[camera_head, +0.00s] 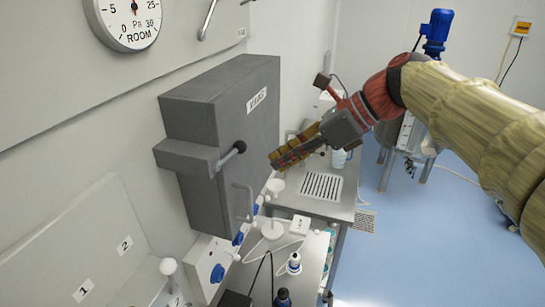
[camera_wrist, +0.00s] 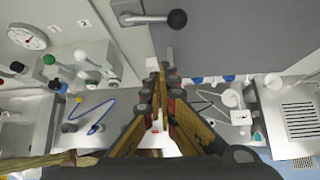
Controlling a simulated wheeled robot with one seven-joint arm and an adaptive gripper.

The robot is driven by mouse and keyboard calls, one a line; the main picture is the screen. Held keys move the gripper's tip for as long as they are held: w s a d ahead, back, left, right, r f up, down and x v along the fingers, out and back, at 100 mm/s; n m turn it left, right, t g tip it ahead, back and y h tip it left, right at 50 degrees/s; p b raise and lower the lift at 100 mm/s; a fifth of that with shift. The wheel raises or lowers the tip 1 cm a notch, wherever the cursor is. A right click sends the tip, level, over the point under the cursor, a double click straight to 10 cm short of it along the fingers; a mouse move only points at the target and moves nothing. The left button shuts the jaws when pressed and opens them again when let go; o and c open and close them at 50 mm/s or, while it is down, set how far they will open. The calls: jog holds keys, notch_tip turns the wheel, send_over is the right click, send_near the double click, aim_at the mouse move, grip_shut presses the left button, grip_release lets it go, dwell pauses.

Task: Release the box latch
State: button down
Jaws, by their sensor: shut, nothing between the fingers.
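The grey box (camera_head: 222,125) is fixed to the wall in the head view, with a small white label on its front. Its latch is a short lever with a dark round knob (camera_head: 240,147), at the box's left front edge. A thin bar handle (camera_head: 244,200) sits lower on the front. My gripper (camera_head: 274,161) is shut and empty, to the right of the knob and apart from it in the picture. In the wrist view the gripper (camera_wrist: 162,72) points towards the box's edge, and the latch knob (camera_wrist: 177,19) shows above the fingertips. The box face (camera_wrist: 240,35) fills the upper right.
A round pressure gauge (camera_head: 128,20) hangs on the wall above left. Below the box are a panel with blue knobs (camera_head: 217,273) and a steel table (camera_head: 346,205) with a grate. Blue floor (camera_head: 420,240) is open at right.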

aim_at(232, 155)
jog(key=w+a+f, duration=0.2)
jog(key=a, duration=0.5)
jog(key=shift+w+a+p, duration=0.2)
jog(key=shift+w+p, duration=0.05)
jog(key=shift+p, duration=0.2)
